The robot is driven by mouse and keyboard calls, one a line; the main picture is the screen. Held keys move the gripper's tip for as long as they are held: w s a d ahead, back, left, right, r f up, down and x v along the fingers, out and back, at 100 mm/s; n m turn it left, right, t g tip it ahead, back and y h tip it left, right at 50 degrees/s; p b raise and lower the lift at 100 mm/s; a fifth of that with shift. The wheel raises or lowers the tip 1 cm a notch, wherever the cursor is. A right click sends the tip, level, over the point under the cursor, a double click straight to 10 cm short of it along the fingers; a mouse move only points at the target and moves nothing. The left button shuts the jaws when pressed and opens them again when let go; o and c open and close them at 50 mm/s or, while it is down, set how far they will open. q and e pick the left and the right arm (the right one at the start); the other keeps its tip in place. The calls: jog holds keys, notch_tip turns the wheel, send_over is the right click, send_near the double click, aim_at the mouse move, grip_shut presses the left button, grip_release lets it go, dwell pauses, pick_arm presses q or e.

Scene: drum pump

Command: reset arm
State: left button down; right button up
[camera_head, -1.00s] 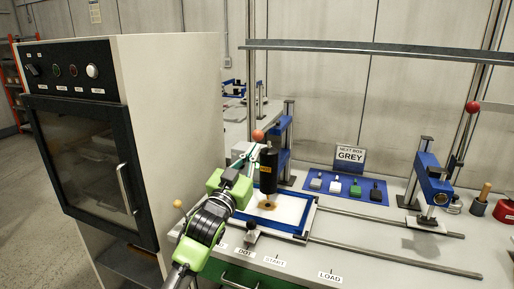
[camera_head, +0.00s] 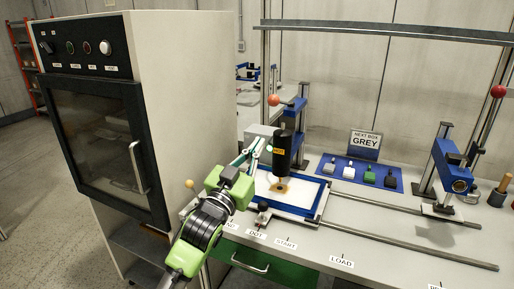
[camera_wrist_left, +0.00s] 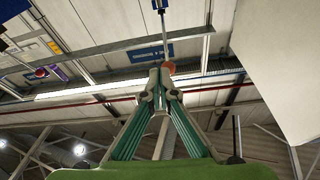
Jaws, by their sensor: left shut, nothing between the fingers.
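My left gripper (camera_head: 256,148) comes in from the lower left over the bench, beside the black cylinder (camera_head: 283,150) of the pump station. In the left wrist view my left gripper (camera_wrist_left: 165,80) points upward, its fingers together with nothing between them. The fingertips overlap a red ball (camera_wrist_left: 168,66) on a rod; I cannot tell if they touch it. The same red ball (camera_head: 273,100) shows above the gripper in the head view. A white plate in a blue frame (camera_head: 318,207) lies under the cylinder, with a brown spot on it. My right gripper is not in view.
A large oven cabinet (camera_head: 100,110) with a glass door stands at the left. A blue mat (camera_head: 330,166) with several small boxes lies behind two rails, near a sign reading GREY (camera_head: 364,144). A second press (camera_head: 450,170) with a red ball stands at the right.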

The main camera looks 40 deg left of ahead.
pick_arm(q)
jog(key=shift+f, duration=0.1)
jog(key=s+d+f+g+h, duration=0.1)
jog(key=s+d+f+g, duration=0.2)
jog(key=f, duration=0.6)
jog(key=s+d+f+m+g+h, duration=0.1)
jog(key=s+d+f+g, duration=0.2)
jog(key=f, duration=0.5)
jog(key=s+d+f+g+h, duration=0.1)
jog(key=s+d+f+g, duration=0.2)
jog(key=f, duration=0.6)
jog(key=s+d+f+m+g, duration=0.1)
jog(key=s+d+f+g, duration=0.25)
jog(key=s, duration=0.35)
jog(key=s+d+f+g+h, duration=0.1)
jog(key=s+d+f+g, duration=0.1)
jog(key=s+d+f, duration=0.4)
jog(key=s+d+f+m+g, duration=0.1)
jog(key=s+d+f+g, duration=0.15)
jog(key=s, duration=0.55)
notch_tip(320, 180, down, 27)
jog(key=s+g, duration=0.2)
jog(key=s+a+f, duration=0.2)
jog(key=s+f, duration=0.6)
jog(key=s+a+f+g, duration=0.1)
jog(key=s+f, duration=0.7)
jog(key=shift+s+a, duration=0.35)
jog(key=shift+a, duration=0.05)
